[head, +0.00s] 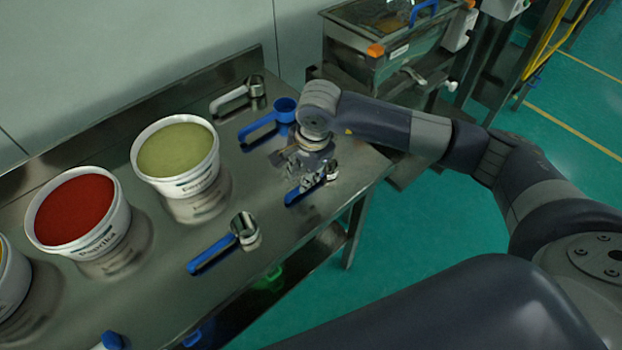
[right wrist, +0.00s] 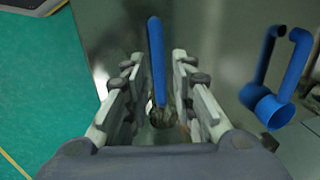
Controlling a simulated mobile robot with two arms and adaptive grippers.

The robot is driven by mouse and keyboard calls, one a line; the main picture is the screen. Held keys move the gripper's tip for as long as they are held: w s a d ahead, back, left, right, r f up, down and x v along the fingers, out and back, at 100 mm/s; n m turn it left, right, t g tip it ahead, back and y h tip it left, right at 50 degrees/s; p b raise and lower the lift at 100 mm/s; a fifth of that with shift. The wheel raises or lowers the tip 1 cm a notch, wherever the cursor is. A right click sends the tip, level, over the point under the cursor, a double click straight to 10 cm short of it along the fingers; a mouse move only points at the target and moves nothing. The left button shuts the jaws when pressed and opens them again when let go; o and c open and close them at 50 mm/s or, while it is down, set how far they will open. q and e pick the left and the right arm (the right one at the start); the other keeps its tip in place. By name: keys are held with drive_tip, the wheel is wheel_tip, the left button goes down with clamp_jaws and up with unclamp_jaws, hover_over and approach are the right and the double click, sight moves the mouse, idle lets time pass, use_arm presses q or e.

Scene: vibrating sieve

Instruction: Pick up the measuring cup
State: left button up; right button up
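A small metal measuring cup with a blue handle (head: 297,196) lies on the steel table near its right end. My right gripper (head: 308,172) is right above it, pointing down. In the right wrist view the gripper (right wrist: 156,75) is open, with the cup's blue handle (right wrist: 157,60) and metal bowl between its fingers. I see gaps on both sides of the handle. Other measuring cups lie nearby: an all-blue one (head: 284,110), a steel one (head: 240,95) behind it, and a larger metal one with a blue handle (head: 210,255) at the front. My left gripper is not in view.
White tubs with green powder (head: 178,150) and red powder (head: 75,205) stand left on the steel table (head: 165,290), with a yellow one cut off at the edge. A wall is behind. A sieve machine (head: 390,45) stands beyond the table's right end.

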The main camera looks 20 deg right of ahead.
drive_tip(key=f, duration=0.1)
drive_tip(key=f+p, duration=0.1)
drive_tip(key=f, duration=0.1)
drive_tip(key=f+p, duration=0.1)
drive_tip(key=f, duration=0.1)
drive_tip(key=shift+w, duration=0.35)
drive_tip(key=shift+w+a+f, duration=0.1)
drive_tip(key=shift+f, duration=0.1)
clamp_jaws()
